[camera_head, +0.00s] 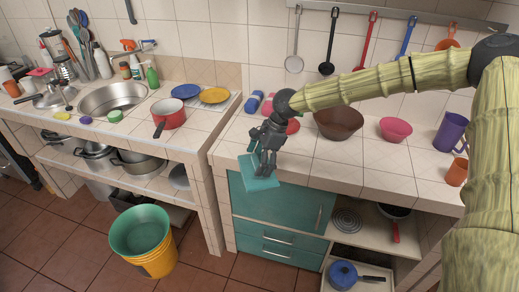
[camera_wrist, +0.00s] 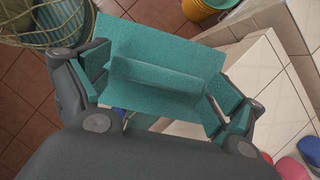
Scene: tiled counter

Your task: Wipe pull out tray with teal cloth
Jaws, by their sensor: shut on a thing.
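My gripper (camera_head: 265,166) is shut on the teal cloth (camera_head: 258,183) at the front edge of the right counter. The cloth hangs under the fingers, above the teal cabinet front. In the wrist view, the cloth (camera_wrist: 165,52) spreads out flat with a raised fold pinched between the two fingers. A low pale board (camera_head: 328,268), apparently the pull-out tray, is at the bottom of the open shelf space to the right of the teal drawers. A blue lidded pan (camera_head: 343,273) sits on it. I cannot tell how far it is pulled out.
The counter holds a brown bowl (camera_head: 339,122), a pink bowl (camera_head: 395,129), a purple mug (camera_head: 450,131) and an orange cup (camera_head: 457,172). A dark pan with a red handle (camera_head: 395,228) is on the shelf above the tray. Stacked buckets (camera_head: 143,240) stand on the floor at left.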

